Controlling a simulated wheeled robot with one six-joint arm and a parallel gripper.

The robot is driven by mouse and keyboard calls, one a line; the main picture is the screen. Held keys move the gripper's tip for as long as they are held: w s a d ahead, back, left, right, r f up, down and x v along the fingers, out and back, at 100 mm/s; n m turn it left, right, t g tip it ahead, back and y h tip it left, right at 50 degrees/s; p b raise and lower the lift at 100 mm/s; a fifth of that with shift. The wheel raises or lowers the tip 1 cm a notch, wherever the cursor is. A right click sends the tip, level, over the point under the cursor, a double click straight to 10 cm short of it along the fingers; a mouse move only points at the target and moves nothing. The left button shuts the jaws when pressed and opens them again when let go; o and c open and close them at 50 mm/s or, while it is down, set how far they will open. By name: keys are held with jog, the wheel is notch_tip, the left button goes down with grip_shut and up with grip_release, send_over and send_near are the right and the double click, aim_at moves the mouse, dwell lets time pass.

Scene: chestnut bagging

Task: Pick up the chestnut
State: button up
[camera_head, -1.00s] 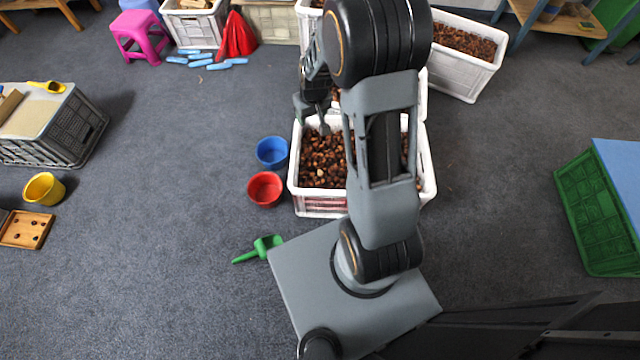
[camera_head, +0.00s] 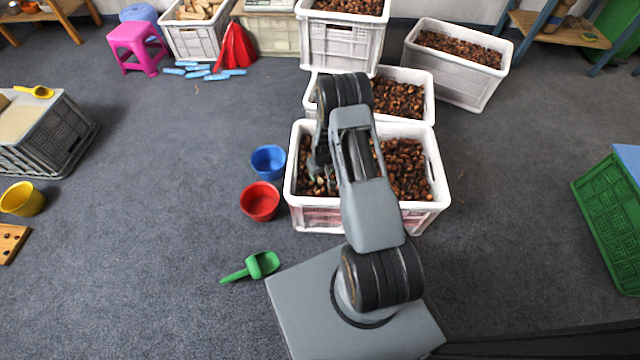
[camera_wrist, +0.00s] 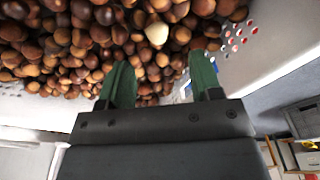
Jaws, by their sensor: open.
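Chestnuts (camera_head: 408,170) fill the nearest white crate (camera_head: 322,218) in the head view. In the wrist view the brown chestnuts (camera_wrist: 75,50) form a heap across the top, with one pale chestnut (camera_wrist: 157,34) among them. My gripper (camera_wrist: 160,75) is open and empty; its two green fingers stand apart, pointing at the heap. I cannot tell whether the fingertips touch any chestnuts. In the head view my gripper (camera_head: 318,168) is at the left part of the nearest crate, mostly hidden by my arm.
A blue bucket (camera_head: 268,161) and red bucket (camera_head: 260,202) stand just left of the nearest crate. A green scoop (camera_head: 262,265) lies on the floor. More chestnut crates (camera_head: 452,75) stand behind. The crate's perforated wall (camera_wrist: 262,40) is close on the right in the wrist view.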

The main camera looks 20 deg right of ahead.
aim_at(320, 180)
jog(key=shift+w+d+f+b, duration=0.15)
jog(key=shift+f+b, duration=0.6)
jog(key=shift+f, duration=0.85)
jog(key=shift+w+f+b, duration=0.25)
jog(key=shift+f+b, duration=0.5)
jog(key=shift+f, duration=0.8)
jog(key=c, duration=0.9)
jog(key=shift+r, duration=0.1)
jog(key=shift+c, duration=0.2)
